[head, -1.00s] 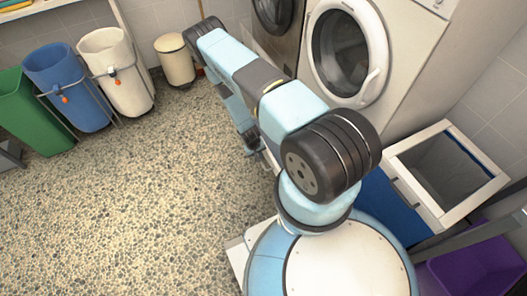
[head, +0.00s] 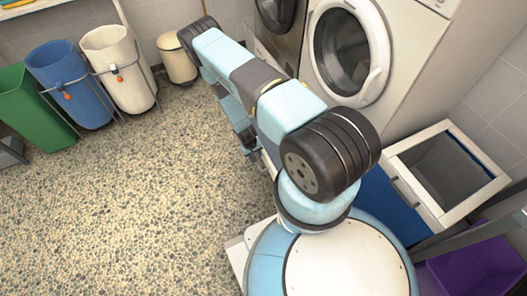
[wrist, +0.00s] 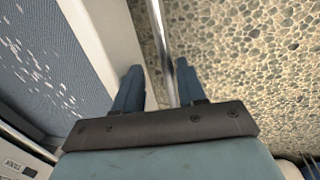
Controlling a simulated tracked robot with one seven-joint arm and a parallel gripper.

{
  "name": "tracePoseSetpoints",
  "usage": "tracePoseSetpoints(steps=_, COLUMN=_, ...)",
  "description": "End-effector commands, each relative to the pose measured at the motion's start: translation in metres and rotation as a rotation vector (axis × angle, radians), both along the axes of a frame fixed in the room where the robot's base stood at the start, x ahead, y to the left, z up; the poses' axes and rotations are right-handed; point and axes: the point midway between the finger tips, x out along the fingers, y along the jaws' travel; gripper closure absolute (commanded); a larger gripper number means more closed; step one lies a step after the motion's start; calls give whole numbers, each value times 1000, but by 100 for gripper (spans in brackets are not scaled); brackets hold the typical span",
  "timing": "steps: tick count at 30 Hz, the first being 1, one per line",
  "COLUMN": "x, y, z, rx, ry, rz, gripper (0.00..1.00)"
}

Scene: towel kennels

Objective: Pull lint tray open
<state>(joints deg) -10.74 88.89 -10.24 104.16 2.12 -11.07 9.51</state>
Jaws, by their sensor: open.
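In the wrist view my gripper (wrist: 158,66) is open, with one blue finger on each side of a thin metal bar (wrist: 159,30). The bar looks like a handle along the front of the lint tray; I cannot tell whether either finger touches it. The tray's pale rim (wrist: 105,40) runs just left of the bar. Left of the rim is a blue-grey surface (wrist: 45,65) with white lint specks. In the head view my gripper (head: 247,140) is small and dark below the forearm, and my arm largely hides the tray.
Front-loading machines (head: 352,55) stand at the back, right of my arm. A white-framed bin (head: 400,190) and a purple bin (head: 475,268) stand at right. Green (head: 38,110), blue (head: 72,85) and white (head: 120,70) bins stand at left. The speckled floor (head: 140,210) is clear.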

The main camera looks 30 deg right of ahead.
Motion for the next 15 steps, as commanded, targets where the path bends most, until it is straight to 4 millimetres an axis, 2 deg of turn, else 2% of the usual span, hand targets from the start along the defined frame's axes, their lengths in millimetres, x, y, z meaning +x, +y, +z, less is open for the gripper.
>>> tracePoseSetpoints(steps=5, x=0, y=3, z=3, rx=0, ry=2, rz=3, gripper=60)
tracePoseSetpoints(steps=8, x=0, y=4, z=12, rx=0, ry=2, rz=3, gripper=60)
tracePoseSetpoints(steps=15, x=0, y=10, z=49, rx=0, ry=1, rz=0, gripper=60)
